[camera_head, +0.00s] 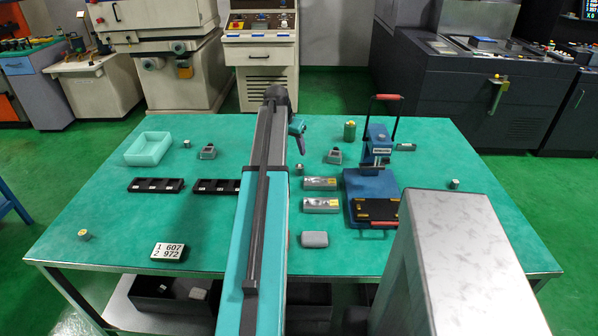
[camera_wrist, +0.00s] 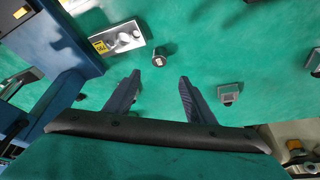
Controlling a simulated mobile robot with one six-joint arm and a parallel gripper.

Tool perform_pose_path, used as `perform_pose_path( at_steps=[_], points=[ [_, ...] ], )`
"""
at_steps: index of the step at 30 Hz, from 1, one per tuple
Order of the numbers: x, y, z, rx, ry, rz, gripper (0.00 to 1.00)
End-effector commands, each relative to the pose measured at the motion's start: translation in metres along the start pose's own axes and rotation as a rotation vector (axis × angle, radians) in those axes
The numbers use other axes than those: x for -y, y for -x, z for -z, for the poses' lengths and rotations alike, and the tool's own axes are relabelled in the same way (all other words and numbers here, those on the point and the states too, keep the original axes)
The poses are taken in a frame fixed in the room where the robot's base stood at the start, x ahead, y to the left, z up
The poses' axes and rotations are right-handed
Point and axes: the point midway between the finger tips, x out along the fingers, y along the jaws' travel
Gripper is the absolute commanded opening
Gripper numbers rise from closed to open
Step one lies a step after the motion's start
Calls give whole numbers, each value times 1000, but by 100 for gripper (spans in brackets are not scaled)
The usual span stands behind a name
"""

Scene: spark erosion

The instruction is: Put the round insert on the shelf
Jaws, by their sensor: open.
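A small round insert (camera_head: 300,169), a short grey metal cylinder, stands on the green table just right of my arm in the head view. A matching cylinder (camera_wrist: 158,60) shows in the wrist view, just beyond the gap between my fingertips. My gripper (camera_wrist: 160,76) is open and empty, its two dark fingers apart, not touching the cylinder. Other small round pieces stand at the front left (camera_head: 83,235), back left (camera_head: 186,143) and right (camera_head: 455,184). Under the table is a pale lower shelf (camera_head: 128,308), partly hidden by the tabletop.
Labelled steel blocks (camera_head: 320,205) lie near the cylinder, and a blue press (camera_head: 376,150) stands right. A pale green tray (camera_head: 147,148), black racks (camera_head: 156,185) and a number display (camera_head: 168,251) are left. A dark bin (camera_head: 170,297) sits on the lower shelf. The table's front left is mostly clear.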

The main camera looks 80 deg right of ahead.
Motion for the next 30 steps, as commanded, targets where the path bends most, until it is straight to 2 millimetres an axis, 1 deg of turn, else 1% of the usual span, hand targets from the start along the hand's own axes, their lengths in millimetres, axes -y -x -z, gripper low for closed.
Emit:
perform_pose_path(
  at_steps=[5,18,21,25,30],
  points=[
    [0,-14,0,2,0,-1,50],
    [1,-68,0,2,1,-1,50],
    [1,-76,0,1,1,-1,50],
    [1,-82,0,0,1,0,50],
    [1,-83,-1,0,2,1,50]
  ],
)
